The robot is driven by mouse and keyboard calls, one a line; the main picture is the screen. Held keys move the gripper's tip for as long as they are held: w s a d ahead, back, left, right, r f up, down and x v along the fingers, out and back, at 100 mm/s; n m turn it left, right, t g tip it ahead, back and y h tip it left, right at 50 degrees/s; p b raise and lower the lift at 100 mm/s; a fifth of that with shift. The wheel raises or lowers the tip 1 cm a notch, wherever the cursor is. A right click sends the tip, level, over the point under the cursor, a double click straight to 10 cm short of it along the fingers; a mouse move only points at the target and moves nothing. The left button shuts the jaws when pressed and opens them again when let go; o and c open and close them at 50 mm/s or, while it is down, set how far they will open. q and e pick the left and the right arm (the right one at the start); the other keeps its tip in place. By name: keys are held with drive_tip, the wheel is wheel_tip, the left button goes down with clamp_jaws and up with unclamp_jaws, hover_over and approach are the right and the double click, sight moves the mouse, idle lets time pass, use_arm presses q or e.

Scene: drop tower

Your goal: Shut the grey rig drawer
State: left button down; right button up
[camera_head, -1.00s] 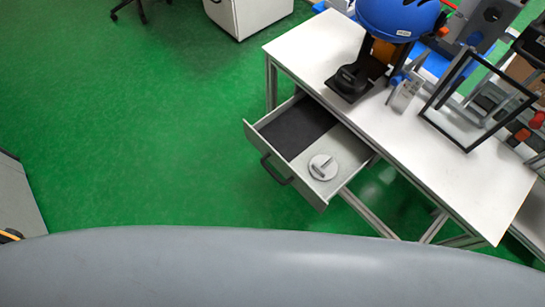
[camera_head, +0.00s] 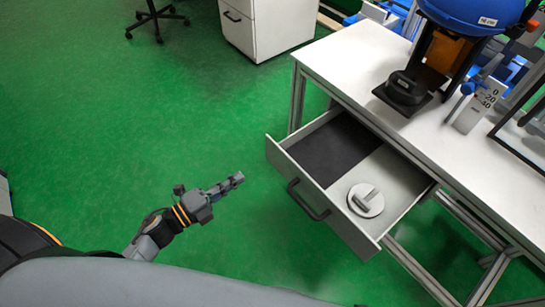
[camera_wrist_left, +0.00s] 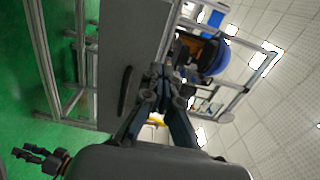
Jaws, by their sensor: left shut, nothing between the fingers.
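The grey rig drawer (camera_head: 345,228) stands pulled out from under the white-topped table (camera_head: 365,60). Its front has a dark bar handle (camera_head: 308,200). The handle also shows upright in the left wrist view (camera_wrist_left: 126,92). In the drawer lie a dark mat and a round pale disc with a raised bar (camera_head: 366,199). My left gripper (camera_head: 236,181) is shut and empty, left of the drawer front and apart from it, pointing toward it. Its fingers show before the drawer front in the left wrist view (camera_wrist_left: 160,76). Another gripper, seemingly my right (camera_wrist_left: 24,153), is small at that view's lower left.
A white cabinet (camera_head: 265,25) and a chair base (camera_head: 157,18) are at the back. The green floor left of the drawer is clear.

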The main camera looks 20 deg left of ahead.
sight(280, 151)
use_arm(q)
drive_tip(key=x, duration=1.2)
drive_tip(key=shift+w, duration=0.2)
